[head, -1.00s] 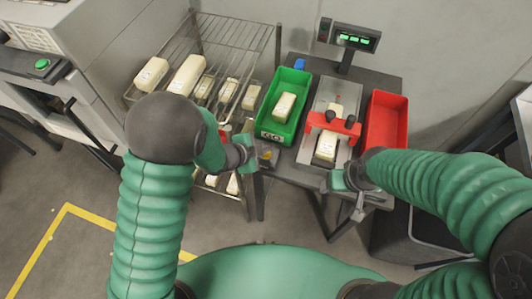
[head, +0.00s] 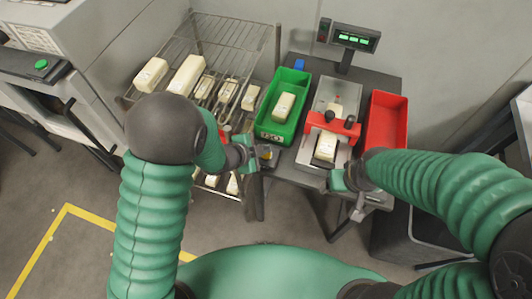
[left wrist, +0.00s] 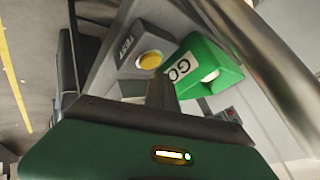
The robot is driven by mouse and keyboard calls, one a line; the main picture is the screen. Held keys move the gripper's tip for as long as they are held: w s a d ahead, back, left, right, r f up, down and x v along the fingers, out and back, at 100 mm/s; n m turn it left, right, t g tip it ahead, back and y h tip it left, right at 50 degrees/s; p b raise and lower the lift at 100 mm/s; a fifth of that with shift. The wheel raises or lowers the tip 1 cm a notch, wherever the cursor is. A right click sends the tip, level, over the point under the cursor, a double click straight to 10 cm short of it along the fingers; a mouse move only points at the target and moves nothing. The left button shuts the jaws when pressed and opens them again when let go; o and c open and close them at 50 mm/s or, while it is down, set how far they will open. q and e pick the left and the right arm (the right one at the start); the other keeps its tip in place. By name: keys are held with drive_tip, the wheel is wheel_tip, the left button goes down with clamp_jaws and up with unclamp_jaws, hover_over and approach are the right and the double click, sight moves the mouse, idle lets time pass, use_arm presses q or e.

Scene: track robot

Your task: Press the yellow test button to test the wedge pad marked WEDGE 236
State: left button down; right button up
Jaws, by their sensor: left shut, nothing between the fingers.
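The yellow test button (left wrist: 150,60) sits on a grey box marked TEST in the left wrist view. My left gripper (left wrist: 163,92) is shut and empty, its dark tip just below the button in that picture; I see no clear contact. In the head view my left gripper (head: 266,155) is at the table's left front corner, by the button box. A pale wedge pad (head: 326,148) lies in the metal fixture under a red clamp (head: 333,124); its print is too small to read. My right gripper (head: 342,182) is at the fixture's front; its jaws are unclear.
A green GO bin (head: 262,129) holding a pale pad (head: 284,106) stands left of the fixture, a red bin (head: 386,113) right. A display (head: 355,38) with green lights stands behind. A wire rack (head: 236,33) with several pale blocks is at left, close to my left arm.

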use_arm(q)
drive_tip(key=shift+f, duration=0.1)
idle(0.4)
drive_tip(key=shift+f+b, duration=0.25)
drive_tip(key=shift+b, duration=0.05)
drive_tip(key=shift+s+f+b, duration=0.1)
drive_tip(key=shift+f+b, duration=0.3)
drive_tip(key=shift+f, duration=0.05)
idle(0.5)
drive_tip(key=shift+r, duration=0.15)
drive_tip(key=shift+r+p, duration=0.7)
drive_tip(key=shift+p, duration=0.1)
wheel_tip(320, 180, up, 5)
drive_tip(key=p, duration=0.4)
drive_tip(key=shift+r, duration=0.1)
